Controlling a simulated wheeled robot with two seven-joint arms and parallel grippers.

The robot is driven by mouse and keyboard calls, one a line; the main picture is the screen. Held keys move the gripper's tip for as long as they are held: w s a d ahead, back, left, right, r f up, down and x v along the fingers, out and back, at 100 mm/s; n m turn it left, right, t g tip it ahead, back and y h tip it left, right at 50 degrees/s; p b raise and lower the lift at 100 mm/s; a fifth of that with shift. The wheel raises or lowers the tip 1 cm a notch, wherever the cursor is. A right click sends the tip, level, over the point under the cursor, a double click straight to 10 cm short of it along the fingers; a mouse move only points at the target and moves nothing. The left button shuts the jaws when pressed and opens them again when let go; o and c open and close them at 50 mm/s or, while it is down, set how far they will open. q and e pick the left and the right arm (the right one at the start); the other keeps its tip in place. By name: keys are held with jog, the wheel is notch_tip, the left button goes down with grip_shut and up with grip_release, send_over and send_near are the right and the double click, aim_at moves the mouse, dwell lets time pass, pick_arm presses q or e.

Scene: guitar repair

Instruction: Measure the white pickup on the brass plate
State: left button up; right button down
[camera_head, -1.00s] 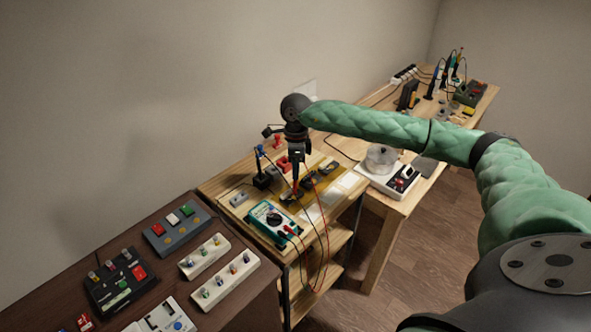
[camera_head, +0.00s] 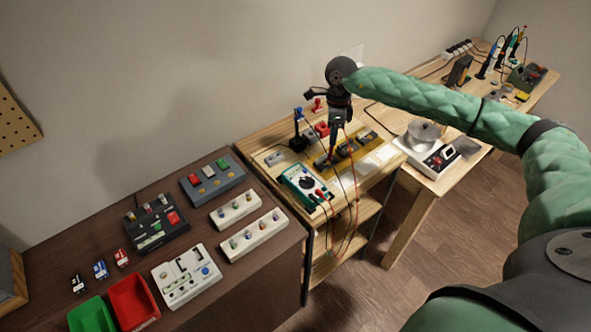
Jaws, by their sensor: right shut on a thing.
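The brass plate (camera_head: 322,171) lies on the middle wooden bench, with several dark pickups (camera_head: 346,149) on it. I cannot pick out a white pickup at this size. The teal multimeter (camera_head: 303,184) lies in front and left of the plate, with red and black leads hanging from it. My right gripper (camera_head: 335,147) points down at the plate's left part. It is shut on a slim red and black thing that looks like the red probe (camera_head: 332,156). Whether its tip touches a pickup is too small to tell. My left gripper is out of view.
A black stand (camera_head: 300,142) with a blue top stands left of the gripper. White cards (camera_head: 378,158) lie right of the plate. A white device with a clear dome (camera_head: 426,154) stands further right. The dark bench at left holds several boxes, a red bin (camera_head: 133,300) and a green bin (camera_head: 90,314).

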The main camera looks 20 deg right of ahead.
jog(key=shift+r, duration=0.1)
dwell(0.3)
jog(key=shift+r, duration=2.9)
